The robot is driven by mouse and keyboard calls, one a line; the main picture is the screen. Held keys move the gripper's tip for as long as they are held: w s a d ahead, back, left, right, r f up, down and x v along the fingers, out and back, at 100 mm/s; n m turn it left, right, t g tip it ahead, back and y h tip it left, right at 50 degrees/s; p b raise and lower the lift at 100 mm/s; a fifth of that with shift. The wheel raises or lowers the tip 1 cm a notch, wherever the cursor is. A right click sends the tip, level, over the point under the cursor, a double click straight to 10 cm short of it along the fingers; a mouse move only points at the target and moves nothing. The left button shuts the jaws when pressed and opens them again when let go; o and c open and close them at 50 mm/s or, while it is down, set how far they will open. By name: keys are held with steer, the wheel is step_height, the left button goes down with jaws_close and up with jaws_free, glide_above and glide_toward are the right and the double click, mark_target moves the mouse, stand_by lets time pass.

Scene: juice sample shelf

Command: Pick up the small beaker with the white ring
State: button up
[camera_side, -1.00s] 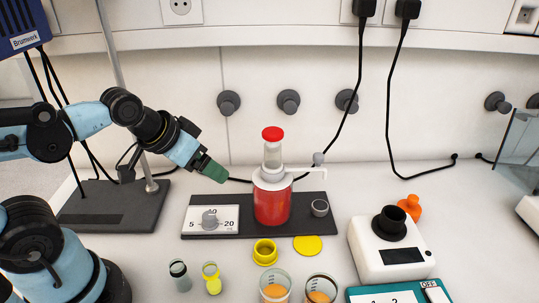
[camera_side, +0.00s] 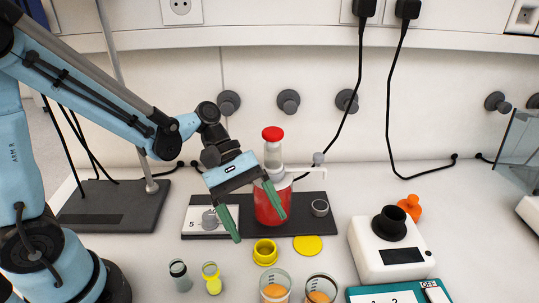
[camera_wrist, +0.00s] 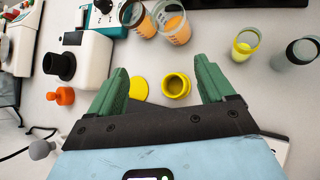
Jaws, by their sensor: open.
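Two clear beakers with orange contents stand at the front of the bench in the side view. The left beaker (camera_side: 275,288) has a pale rim; the right beaker (camera_side: 319,290) has a darker rim. They also show at the top of the wrist view, the pale-rimmed beaker (camera_wrist: 175,28) right of the darker-rimmed one (camera_wrist: 136,17). I cannot clearly tell which carries the white ring. My gripper (camera_side: 261,229) is open and empty, its green fingers above the bench, behind the beakers and apart from them. It also shows in the wrist view (camera_wrist: 162,66).
A yellow jar (camera_side: 265,254) and yellow disc (camera_side: 308,245) lie between gripper and beakers. A red dispenser bottle (camera_side: 268,205) is partly hidden by my gripper. Two small vials, grey (camera_side: 180,276) and yellow (camera_side: 211,278), stand left; a white device (camera_side: 388,250) stands right.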

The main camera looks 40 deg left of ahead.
mark_target(274, 279)
steer(key=shift+s+d+f+n+g+h, duration=0.2)
steer(key=shift+d+n+g+h, duration=0.15)
steer(key=shift+g+h, duration=0.15)
steer(key=shift+s+d+f+n+g+h, duration=0.15)
steer(key=shift+d+n+g+h, duration=0.25)
steer(key=shift+g, duration=0.1)
steer(key=shift+n+g+h, duration=0.25)
steer(key=shift+g+h, duration=0.15)
steer(key=shift+g, duration=0.4)
steer(key=shift+s+x, duration=0.15)
steer(key=shift+x, duration=1.95)
steer(key=shift+s+x, duration=0.2)
steer(key=shift+x, duration=1.85)
steer(key=shift+a, duration=0.15)
steer(key=c, duration=1.2)
steer(key=shift+o, duration=0.2)
